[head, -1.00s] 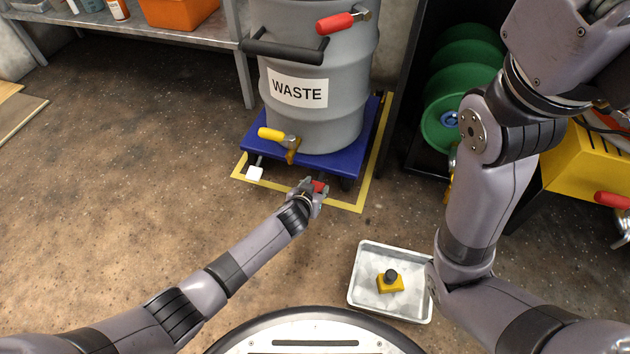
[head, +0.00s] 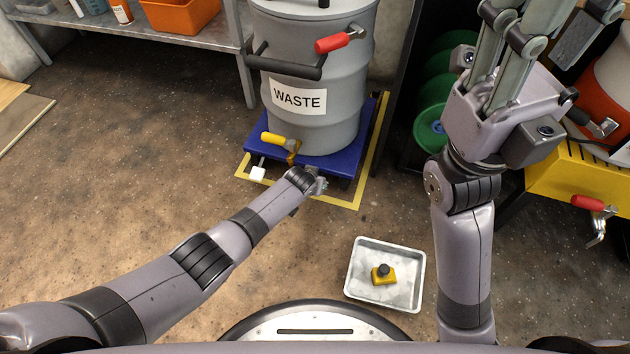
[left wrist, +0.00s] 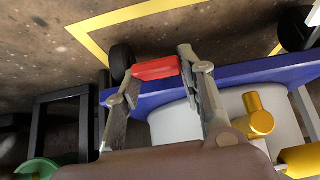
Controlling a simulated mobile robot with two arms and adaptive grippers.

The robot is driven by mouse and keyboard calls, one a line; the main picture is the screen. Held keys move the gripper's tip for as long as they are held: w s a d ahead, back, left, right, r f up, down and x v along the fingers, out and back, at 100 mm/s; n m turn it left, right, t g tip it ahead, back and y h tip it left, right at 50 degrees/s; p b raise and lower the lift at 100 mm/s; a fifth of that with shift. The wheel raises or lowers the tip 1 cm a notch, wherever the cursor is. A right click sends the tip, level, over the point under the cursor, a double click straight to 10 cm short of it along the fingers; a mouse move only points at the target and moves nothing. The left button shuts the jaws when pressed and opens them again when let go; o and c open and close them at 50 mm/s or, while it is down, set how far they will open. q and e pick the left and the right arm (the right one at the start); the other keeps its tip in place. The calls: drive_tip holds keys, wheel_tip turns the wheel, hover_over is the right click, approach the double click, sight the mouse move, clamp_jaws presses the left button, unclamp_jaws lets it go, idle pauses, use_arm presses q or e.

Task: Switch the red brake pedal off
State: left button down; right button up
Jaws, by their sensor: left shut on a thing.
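The red brake pedal (left wrist: 157,68) sits at the edge of the blue dolly (left wrist: 245,72), between my left gripper's fingertips in the left wrist view. My left gripper (head: 319,184) is shut on the pedal, low at the dolly's near edge. In the head view the gripper and wrist hide the pedal. The dolly (head: 345,165) carries a grey WASTE drum (head: 335,100). My right gripper (head: 535,25) is raised at the upper right, empty, with its fingers spread apart.
A white pedal (head: 257,173) sticks out at the dolly's left. A yellow-handled valve (head: 280,139) juts from the drum just above my left gripper. Yellow floor tape (head: 350,203) borders the dolly.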

idle(0.3)
use_arm(q)
drive_tip(key=c, duration=1)
unclamp_jaws()
drive_tip(key=shift+c, duration=0.2)
drive_tip(key=v, duration=1.2)
